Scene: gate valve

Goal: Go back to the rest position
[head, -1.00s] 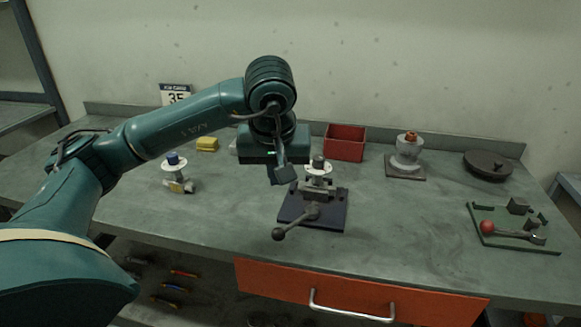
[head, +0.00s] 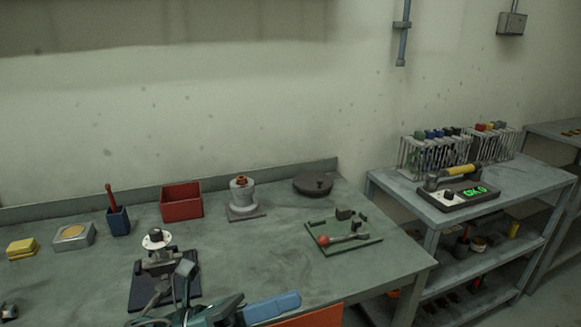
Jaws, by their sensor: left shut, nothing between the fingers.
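My left gripper (head: 186,270) shows at the bottom of the head view, in front of the vise. Its fingers are shut with nothing between them, and part of my teal arm shows below it. The gate valve (head: 157,240), with a round white flange and dark top, stands upright in the vise on a dark base plate (head: 140,295). The gripper overlaps the vise's right side in the picture, so I cannot tell the gap between them. My right gripper is not in view.
A red bin (head: 181,203), a blue cup (head: 118,221) and a grey fixture (head: 243,197) stand along the back of the bench.

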